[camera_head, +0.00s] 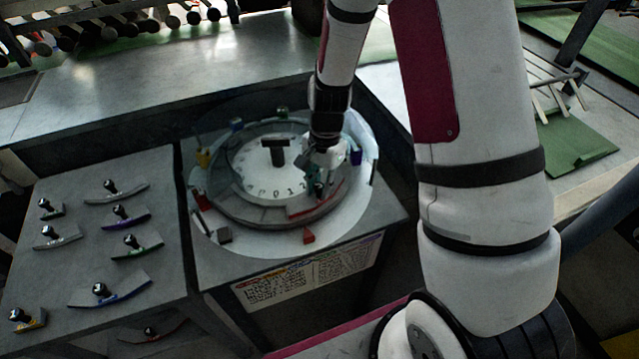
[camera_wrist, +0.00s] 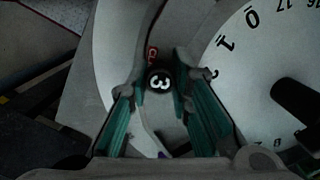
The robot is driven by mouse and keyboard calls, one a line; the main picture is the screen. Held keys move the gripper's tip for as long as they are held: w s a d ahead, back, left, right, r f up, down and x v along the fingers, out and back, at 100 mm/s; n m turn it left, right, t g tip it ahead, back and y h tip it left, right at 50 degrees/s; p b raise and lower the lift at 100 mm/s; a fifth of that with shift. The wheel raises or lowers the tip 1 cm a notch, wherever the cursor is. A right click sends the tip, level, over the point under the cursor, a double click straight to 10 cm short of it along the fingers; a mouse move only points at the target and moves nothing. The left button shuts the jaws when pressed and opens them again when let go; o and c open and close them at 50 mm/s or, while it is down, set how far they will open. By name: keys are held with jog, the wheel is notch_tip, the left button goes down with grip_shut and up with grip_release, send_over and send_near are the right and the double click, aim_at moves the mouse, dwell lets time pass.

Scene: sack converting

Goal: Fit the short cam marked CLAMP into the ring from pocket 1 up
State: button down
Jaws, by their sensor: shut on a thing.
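My gripper (camera_head: 318,188) is over the front right of the round ring (camera_head: 262,214) that surrounds a white numbered dial (camera_head: 255,185). In the wrist view, the green-padded fingers of my gripper (camera_wrist: 160,88) are closed around a black knob marked 3 (camera_wrist: 158,80). Red letters, partly hidden and seeming to begin CLA, show beside the knob on the grey cam (camera_wrist: 152,35). The dial also shows at the right of the wrist view (camera_wrist: 235,85), with 0 and 1 nearby. I cannot tell whether the cam touches the ring.
A grey table (camera_head: 75,205) at left holds several knobbed cams with coloured edges. A dark post (camera_head: 275,150) rises from the dial's middle. A printed label (camera_head: 300,278) is on the front.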

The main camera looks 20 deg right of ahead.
jog(key=c, duration=1.4)
grip_release()
jog(key=shift+o, duration=0.2)
notch_tip(320, 180, up, 19)
jog(key=d+p, duration=0.1)
jog(key=p, duration=0.2)
jog(key=shift+w, duration=0.35)
jog(key=shift+d+f, duration=0.1)
